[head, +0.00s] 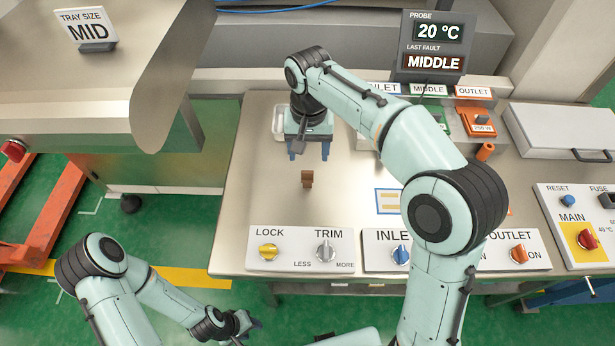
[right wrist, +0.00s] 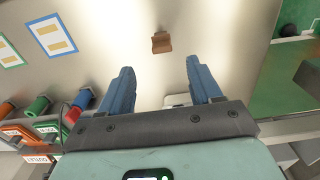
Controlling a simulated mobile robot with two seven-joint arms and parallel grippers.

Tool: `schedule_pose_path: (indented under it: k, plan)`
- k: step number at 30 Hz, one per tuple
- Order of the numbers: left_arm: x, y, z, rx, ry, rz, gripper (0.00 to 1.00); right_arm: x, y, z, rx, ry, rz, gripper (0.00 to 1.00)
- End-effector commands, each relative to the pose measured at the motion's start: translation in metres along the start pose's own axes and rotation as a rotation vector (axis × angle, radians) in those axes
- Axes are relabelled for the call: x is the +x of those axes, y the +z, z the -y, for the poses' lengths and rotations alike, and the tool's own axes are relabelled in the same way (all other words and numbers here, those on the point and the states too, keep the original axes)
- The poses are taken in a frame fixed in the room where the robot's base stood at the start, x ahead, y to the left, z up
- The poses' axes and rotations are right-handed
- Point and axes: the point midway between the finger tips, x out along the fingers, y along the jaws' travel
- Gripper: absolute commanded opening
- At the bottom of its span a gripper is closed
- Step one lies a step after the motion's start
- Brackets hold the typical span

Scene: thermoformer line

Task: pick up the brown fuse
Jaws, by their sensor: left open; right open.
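The brown fuse (head: 307,178) is a small brown block on the bare metal bench top, between my right gripper and the LOCK and TRIM panel. It also shows in the right wrist view (right wrist: 161,43), just beyond the fingertips and roughly midway between them. My right gripper (head: 308,154) is open and empty, its two blue fingers apart and pointing toward the fuse without touching it. Its fingers fill the middle of the right wrist view (right wrist: 158,75). My left gripper (head: 243,325) is low in the head view, away from the bench, and open.
The LOCK and TRIM panel (head: 296,243) with two knobs stands at the bench's front edge. My right arm covers part of the INLET panel (head: 374,262). At the back right are colored holders, including an orange one (head: 477,122), and a display (head: 432,45). Bench left of the fuse is clear.

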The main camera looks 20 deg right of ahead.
Motion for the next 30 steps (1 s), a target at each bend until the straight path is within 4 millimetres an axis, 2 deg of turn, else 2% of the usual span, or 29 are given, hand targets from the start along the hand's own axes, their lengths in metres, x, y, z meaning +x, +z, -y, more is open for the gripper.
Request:
schedule_pose_path:
  k: [1,3,11,21,29,30]
  plan:
    - [0.006,0.004,0.004,-0.002,-0.002,0.006,0.43,0.014,0.002,-0.001,0.001,0.003,0.006,0.64]
    - [0.008,0.006,0.005,-0.003,-0.003,0.008,0.43,0.026,0.001,-0.001,0.001,0.003,0.005,0.64]
    - [0.011,0.008,0.006,-0.003,-0.003,0.010,0.43,0.045,0.000,0.000,0.001,0.001,0.001,0.64]
    - [0.016,0.011,0.009,-0.005,-0.005,0.014,0.43,0.090,-0.002,0.003,0.001,0.001,0.002,0.64]
    - [0.016,0.011,0.009,-0.005,-0.005,0.014,0.43,0.094,-0.003,0.003,0.001,0.000,0.000,0.64]
    - [0.016,0.011,0.009,-0.005,-0.005,0.014,0.43,0.094,-0.003,0.003,0.001,0.000,-0.001,0.61]
